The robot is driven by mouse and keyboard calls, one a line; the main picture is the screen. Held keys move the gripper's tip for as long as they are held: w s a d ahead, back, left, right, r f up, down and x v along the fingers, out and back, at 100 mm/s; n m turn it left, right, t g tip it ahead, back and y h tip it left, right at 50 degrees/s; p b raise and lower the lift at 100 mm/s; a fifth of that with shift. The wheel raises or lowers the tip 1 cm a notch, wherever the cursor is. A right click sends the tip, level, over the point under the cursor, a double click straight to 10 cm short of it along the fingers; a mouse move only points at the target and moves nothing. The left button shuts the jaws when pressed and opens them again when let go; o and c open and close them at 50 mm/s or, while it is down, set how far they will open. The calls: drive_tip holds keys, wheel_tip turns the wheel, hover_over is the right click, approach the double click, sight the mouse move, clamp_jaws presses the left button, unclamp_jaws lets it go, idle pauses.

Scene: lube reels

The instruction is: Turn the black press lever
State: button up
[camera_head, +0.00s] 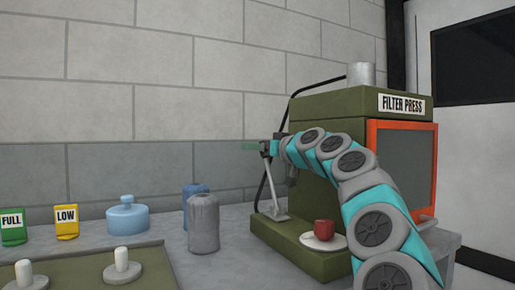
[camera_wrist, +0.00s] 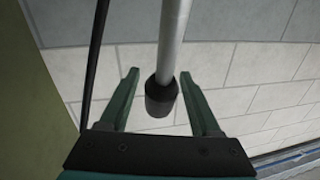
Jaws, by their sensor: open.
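The press lever shows in the wrist view as a grey metal rod (camera_wrist: 173,40) with a black knob (camera_wrist: 160,97) at its end. The knob lies between the fingers of my open gripper (camera_wrist: 158,76), with a gap visible on both sides. In the head view the lever's grey rod (camera_head: 267,180) stands at the left side of the green filter press (camera_head: 335,107), slightly tilted. My gripper (camera_head: 253,146) is at its upper end in that view, and the knob is hidden or too small to make out there.
A black cable (camera_wrist: 97,55) runs close to the left finger. A red cup (camera_head: 324,229) on a white plate (camera_head: 309,242) sits on the press base. Grey (camera_head: 203,225) and blue (camera_head: 189,190) canisters stand left of the press. A blue lidded pot (camera_head: 127,218) is farther left.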

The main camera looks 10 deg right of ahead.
drive_tip(key=shift+c, duration=0.3)
clamp_jaws()
idle(1.0)
